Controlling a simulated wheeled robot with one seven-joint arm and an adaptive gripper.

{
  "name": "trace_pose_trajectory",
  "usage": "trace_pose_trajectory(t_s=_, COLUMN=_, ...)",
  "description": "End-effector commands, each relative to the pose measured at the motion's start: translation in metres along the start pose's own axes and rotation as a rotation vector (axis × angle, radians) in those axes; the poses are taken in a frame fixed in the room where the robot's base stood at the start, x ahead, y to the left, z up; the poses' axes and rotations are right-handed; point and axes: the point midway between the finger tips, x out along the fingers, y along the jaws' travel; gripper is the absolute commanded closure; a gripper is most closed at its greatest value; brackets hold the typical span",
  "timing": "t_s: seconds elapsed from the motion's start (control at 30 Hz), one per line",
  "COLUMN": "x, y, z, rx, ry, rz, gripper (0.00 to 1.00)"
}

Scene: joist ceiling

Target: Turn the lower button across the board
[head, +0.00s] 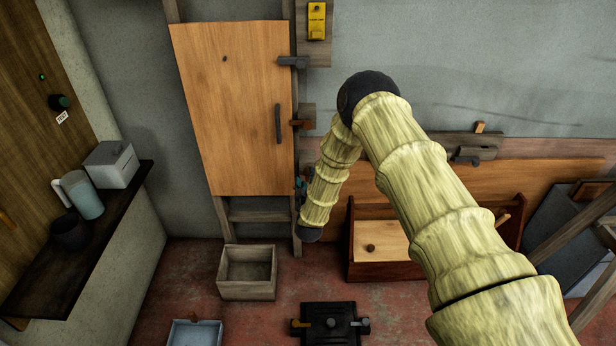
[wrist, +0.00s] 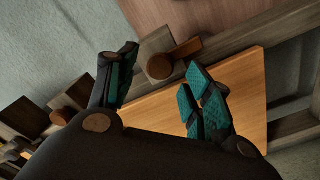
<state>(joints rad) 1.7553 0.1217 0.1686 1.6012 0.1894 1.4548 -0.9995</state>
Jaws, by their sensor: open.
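The board (head: 235,110) is a light orange wooden panel in a frame on the wall, with a dark handle at its right side; it also shows in the wrist view (wrist: 240,90). The lower button (head: 301,124) is brown wood on a block beside the board's right edge. In the wrist view the button (wrist: 160,67) has a round head and a short bar, which appears to run roughly along the board's edge. My gripper (wrist: 160,88) is open and empty, the button showing beyond the gap between its fingers. In the head view my arm mostly hides the gripper.
A grey upper button (head: 292,62) lies over the board's right edge. A yellow box (head: 317,20) hangs above. A grey crate (head: 247,292) and a wooden toolbox (head: 390,272) stand on the floor below. A shelf (head: 110,220) is at left.

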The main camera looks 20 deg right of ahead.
Motion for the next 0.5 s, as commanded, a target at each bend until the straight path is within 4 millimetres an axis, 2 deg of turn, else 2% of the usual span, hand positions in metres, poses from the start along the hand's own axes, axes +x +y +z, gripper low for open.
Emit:
trace_pose_trajectory(t_s=0.2, x=0.021, y=-0.001, z=0.0, rx=0.0, ry=-0.001, rz=-0.001, gripper=0.49)
trace_pose_trajectory(t_s=0.5, x=0.027, y=-0.001, z=0.0, rx=0.0, ry=-0.001, rz=-0.002, gripper=0.49)
